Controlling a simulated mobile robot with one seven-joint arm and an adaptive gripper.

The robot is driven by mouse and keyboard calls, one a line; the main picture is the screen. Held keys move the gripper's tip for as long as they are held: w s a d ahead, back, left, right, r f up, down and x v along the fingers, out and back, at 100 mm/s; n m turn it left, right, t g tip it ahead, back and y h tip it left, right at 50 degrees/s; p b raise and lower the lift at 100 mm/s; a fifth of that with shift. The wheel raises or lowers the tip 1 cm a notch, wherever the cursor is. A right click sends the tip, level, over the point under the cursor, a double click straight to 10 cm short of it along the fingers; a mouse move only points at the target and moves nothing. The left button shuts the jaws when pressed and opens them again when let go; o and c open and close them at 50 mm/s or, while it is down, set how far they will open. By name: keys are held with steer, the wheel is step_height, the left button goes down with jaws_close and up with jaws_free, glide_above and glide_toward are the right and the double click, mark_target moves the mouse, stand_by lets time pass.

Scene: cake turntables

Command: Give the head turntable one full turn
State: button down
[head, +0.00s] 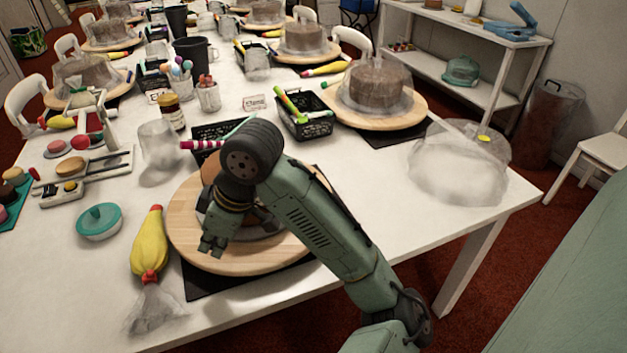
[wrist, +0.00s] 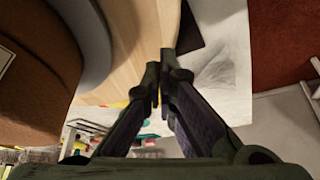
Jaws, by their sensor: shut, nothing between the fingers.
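The head turntable (head: 185,232) is a round pale wooden disc on a black mat (head: 197,285) at the near end of the long white table. A brown cake on a grey board stands on it, mostly hidden behind my arm in the head view. In the wrist view the brown cake (wrist: 45,75), the grey board (wrist: 98,35) and the wooden disc (wrist: 140,45) fill the upper left. My gripper (head: 210,246) points down at the disc's near left part; its fingertips (wrist: 162,75) are together and empty. I cannot tell whether they touch the wood.
A yellow piping bag (head: 150,245) lies close to the disc's left side, and a teal-lidded dish (head: 99,221) further left. A clear dome (head: 460,165) stands on the table's right corner. A black basket (head: 305,125) and another turntable (head: 412,105) with a covered cake are behind.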

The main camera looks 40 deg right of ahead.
mark_target(276, 252)
steer(key=shift+f+b, duration=0.95)
steer(key=shift+f, duration=0.35)
steer(key=shift+s+d, duration=1.05)
steer(key=shift+d, duration=0.15)
steer(key=shift+s+d, duration=1)
steer(key=shift+d, duration=0.2)
steer(key=d, duration=0.2)
steer(key=s+d, duration=0.1)
steer(key=d, duration=0.1)
steer(key=s+d, duration=0.1)
steer(key=d, duration=0.1)
steer(key=shift+b, duration=0.35)
steer(key=shift+w+d, duration=0.1)
steer(key=shift+d, duration=3.05)
steer(key=shift+r, duration=0.1)
